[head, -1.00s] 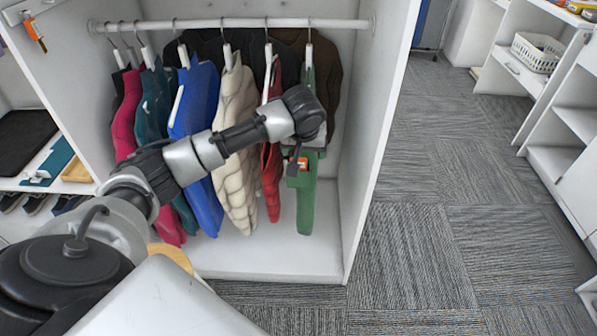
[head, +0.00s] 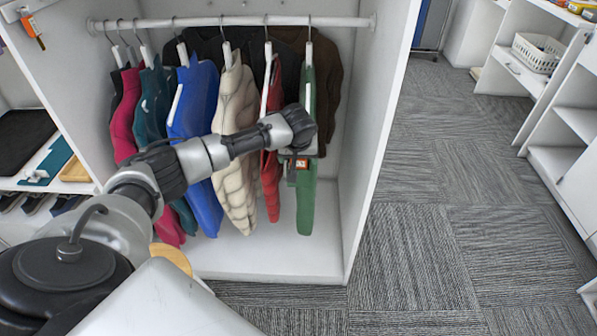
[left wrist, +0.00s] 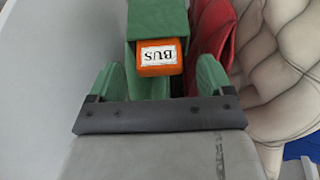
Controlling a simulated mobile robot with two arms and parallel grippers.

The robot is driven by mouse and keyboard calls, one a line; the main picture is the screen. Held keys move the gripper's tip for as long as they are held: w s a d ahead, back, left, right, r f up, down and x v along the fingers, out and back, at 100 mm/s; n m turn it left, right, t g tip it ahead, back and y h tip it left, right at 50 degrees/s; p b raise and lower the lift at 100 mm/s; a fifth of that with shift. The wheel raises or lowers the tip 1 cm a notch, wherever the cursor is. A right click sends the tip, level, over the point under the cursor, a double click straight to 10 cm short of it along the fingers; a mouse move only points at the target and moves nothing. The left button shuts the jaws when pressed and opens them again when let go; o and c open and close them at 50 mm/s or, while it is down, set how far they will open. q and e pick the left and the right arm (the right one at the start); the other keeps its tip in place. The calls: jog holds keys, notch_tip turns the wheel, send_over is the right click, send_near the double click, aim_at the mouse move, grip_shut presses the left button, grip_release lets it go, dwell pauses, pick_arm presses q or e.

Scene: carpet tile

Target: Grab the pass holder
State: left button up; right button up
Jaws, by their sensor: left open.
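The pass holder (left wrist: 157,57) is orange with a white label reading BUS, upside down in the left wrist view. It sticks out of a pocket on the green coat (head: 306,205), which hangs at the right end of the rail. A little of it shows in the head view (head: 301,163), below my gripper. My left gripper (left wrist: 158,72) is open, with one finger on each side of the holder and a gap around it. The holder's lower part is hidden in the pocket. My right gripper is not in view.
Other coats, including a red one (head: 271,170) and a cream padded one (head: 235,150), hang close to the left of the green coat. The white wardrobe's side wall (head: 365,150) stands to the right. Carpet (head: 440,230) is clear beyond it.

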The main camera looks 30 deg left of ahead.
pick_arm(q)
jog(key=shift+w+f, duration=0.1)
jog(key=shift+f, duration=0.1)
jog(key=c, duration=1.2)
